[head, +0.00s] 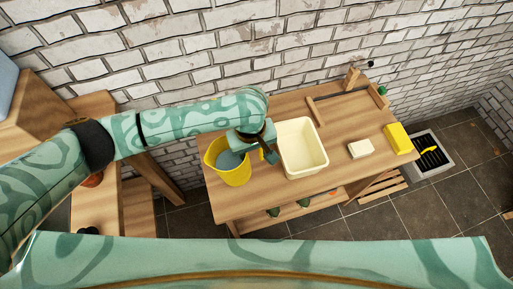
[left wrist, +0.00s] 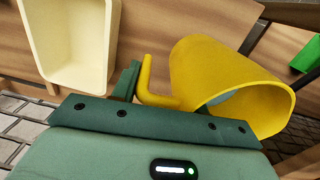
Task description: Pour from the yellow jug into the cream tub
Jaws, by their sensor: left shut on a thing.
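The yellow jug (head: 232,175) is at the left end of the wooden bench, roughly upright, with blue-grey contents showing inside it. I cannot tell whether its base touches the bench top. The cream tub (head: 302,150) stands on the bench just right of the jug, open side up, and looks empty. My left gripper (head: 265,150) is between jug and tub, shut on the jug's handle. In the left wrist view the jug (left wrist: 215,75) lies right of the gripper (left wrist: 138,82), and the tub (left wrist: 70,45) is at upper left, apart from the jug. My right gripper is not in view.
A pale block (head: 360,149) and a yellow block (head: 399,139) lie on the bench (head: 335,170) to the right of the tub. A wooden rail (head: 315,112) is at the back. A brick wall (head: 300,50) rises behind. Green items (head: 273,211) sit on the lower shelf.

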